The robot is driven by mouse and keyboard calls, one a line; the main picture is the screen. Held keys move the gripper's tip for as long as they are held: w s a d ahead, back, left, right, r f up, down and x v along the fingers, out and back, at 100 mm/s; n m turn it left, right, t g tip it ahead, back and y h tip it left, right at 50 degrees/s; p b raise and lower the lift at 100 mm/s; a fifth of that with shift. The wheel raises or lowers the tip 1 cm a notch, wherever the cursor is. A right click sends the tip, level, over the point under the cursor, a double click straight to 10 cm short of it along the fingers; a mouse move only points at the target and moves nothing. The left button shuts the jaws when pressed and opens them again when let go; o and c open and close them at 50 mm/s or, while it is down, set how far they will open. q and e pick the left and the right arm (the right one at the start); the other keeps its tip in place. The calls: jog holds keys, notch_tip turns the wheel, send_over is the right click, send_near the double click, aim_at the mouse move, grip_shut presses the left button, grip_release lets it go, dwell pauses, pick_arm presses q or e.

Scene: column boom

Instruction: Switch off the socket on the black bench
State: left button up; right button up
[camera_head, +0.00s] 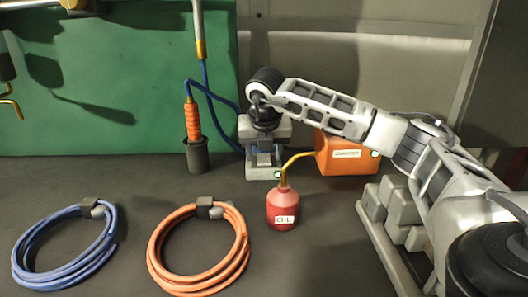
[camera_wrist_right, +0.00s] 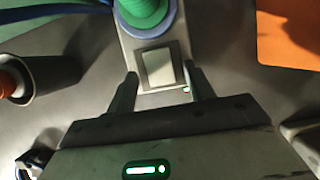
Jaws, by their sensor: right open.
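The socket (camera_head: 263,172) stands on the black bench (camera_head: 130,180) near the green panel, mostly covered by my right gripper (camera_head: 263,150) in the head view. In the right wrist view the socket has a pale square switch (camera_wrist_right: 158,68), with a round green and blue plug (camera_wrist_right: 146,14) above it. A small light (camera_wrist_right: 186,89) glows at the switch's lower right. My right gripper (camera_wrist_right: 162,78) is open and empty, its fingers at either side of the switch; I cannot tell whether they touch it. My left gripper is not in view.
A red oil can (camera_head: 284,208) with a yellow spout stands just in front of the socket, and an orange box (camera_head: 343,155) to its right. An orange-handled tool in a dark cup (camera_head: 197,157) stands left. Blue (camera_head: 62,250) and orange (camera_head: 200,250) coils lie in front.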

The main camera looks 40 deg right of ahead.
jog(key=c, duration=1)
jog(key=r+g+p, duration=0.1)
jog(key=p, duration=0.1)
jog(key=shift+w+d+y+p, duration=0.1)
jog(key=shift+w+y+p, duration=0.05)
jog(key=shift+y+p, duration=0.2)
jog(key=shift+w+y+p, duration=0.1)
jog(key=shift+y+p, duration=0.15)
jog(key=shift+p, duration=0.35)
jog(key=shift+d+g+p, duration=0.15)
jog(key=shift+g+p, duration=0.3)
jog(key=shift+g, duration=0.05)
jog(key=shift+w+f+y+p, duration=0.1)
jog(key=shift+f+y+p, duration=0.1)
jog(key=shift+y+p, duration=0.15)
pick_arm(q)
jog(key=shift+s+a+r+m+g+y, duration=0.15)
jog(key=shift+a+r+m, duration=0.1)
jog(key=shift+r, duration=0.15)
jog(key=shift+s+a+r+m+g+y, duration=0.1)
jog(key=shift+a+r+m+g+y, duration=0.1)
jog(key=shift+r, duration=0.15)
pick_arm(e)
jog(key=o, duration=1)
jog(key=shift+f, duration=0.1)
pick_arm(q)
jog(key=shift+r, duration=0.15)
